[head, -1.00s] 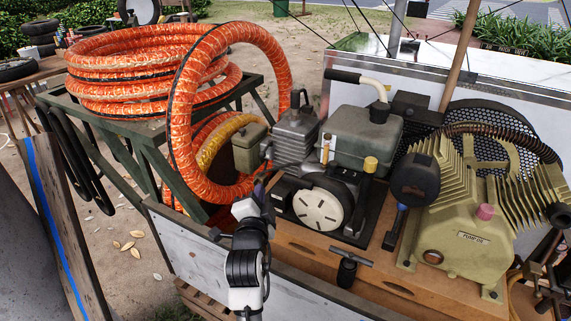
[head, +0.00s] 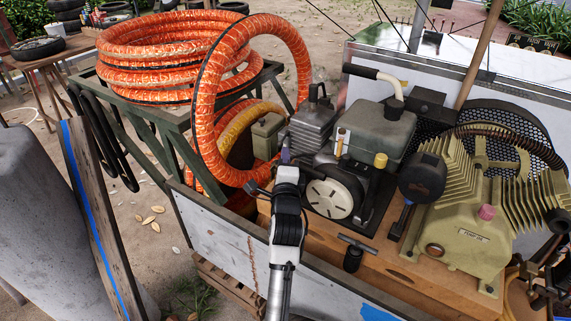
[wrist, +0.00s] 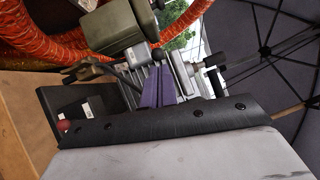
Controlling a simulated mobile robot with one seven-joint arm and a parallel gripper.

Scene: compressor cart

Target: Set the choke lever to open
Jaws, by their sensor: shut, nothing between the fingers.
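The small engine (head: 312,128) stands on the cart, with a grey-green tank (head: 380,130) and a round cream starter cover (head: 330,198). My gripper (head: 286,156) is at the engine's left side, its purple fingers pointing up beside the engine. In the wrist view the purple fingers (wrist: 156,86) are together and empty, in front of the grey engine parts (wrist: 140,60). A dark thin rod (wrist: 130,83) shows just left of them. I cannot tell whether this rod is the choke lever, nor make out its setting. I cannot tell whether the fingers touch anything.
The orange hose coil (head: 185,50) lies on a green stand at left, with one loop hanging close behind my gripper. The tan pump (head: 460,235) fills the cart's right side. A black T-handle (head: 355,250) stands near the white front panel (head: 225,245).

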